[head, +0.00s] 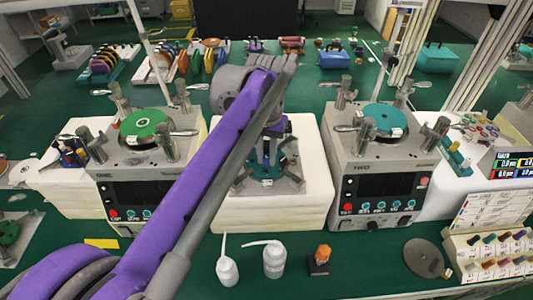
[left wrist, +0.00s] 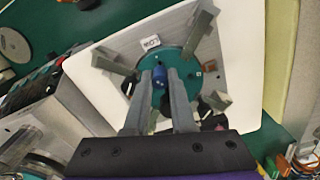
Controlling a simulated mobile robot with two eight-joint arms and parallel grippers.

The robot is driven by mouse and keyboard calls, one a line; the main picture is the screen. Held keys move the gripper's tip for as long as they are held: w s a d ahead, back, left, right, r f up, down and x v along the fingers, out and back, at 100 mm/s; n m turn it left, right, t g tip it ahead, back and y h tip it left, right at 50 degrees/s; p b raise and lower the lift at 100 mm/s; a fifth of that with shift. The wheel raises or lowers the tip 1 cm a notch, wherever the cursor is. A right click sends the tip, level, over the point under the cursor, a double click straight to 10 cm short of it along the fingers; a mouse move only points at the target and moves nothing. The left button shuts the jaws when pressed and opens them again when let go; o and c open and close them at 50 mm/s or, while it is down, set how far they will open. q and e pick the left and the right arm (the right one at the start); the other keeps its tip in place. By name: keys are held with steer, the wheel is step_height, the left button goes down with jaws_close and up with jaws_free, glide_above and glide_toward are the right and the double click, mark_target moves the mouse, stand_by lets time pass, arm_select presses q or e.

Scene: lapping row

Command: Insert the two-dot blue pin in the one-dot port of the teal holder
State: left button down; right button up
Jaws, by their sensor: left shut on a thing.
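The teal holder (head: 262,183) sits on a grey base plate on the white block in the middle of the head view. In the left wrist view the teal holder (left wrist: 188,62) is a round disc with grey posts around it and a small white label. My left gripper (left wrist: 161,84) is shut on a blue pin (left wrist: 160,75) and is over the disc. I cannot tell whether the pin touches the disc. The dots on the pin and the port markings are too small to read. In the head view my left gripper (head: 268,158) is partly hidden by my arm. My right gripper is not in view.
Lapping machines stand left (head: 146,160) and right (head: 378,165) of the white block (head: 315,170). In front are two white bottles (head: 274,262), an orange-capped bottle (head: 319,262) and a grey disc (head: 424,258). A rack of small coloured parts (head: 490,265) stands at the right front.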

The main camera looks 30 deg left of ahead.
mark_target(266, 157)
arm_select(q)
steer(key=shift+f+b, duration=0.7)
steer(key=shift+f, duration=0.55)
steer(key=c, duration=0.7)
jaws_free()
steer(key=shift+r, duration=0.1)
step_height(266, 157, up, 11)
steer(key=shift+a+f+p, duration=0.1)
steer(key=shift+f+p, duration=0.05)
steer(key=shift+p, duration=0.55)
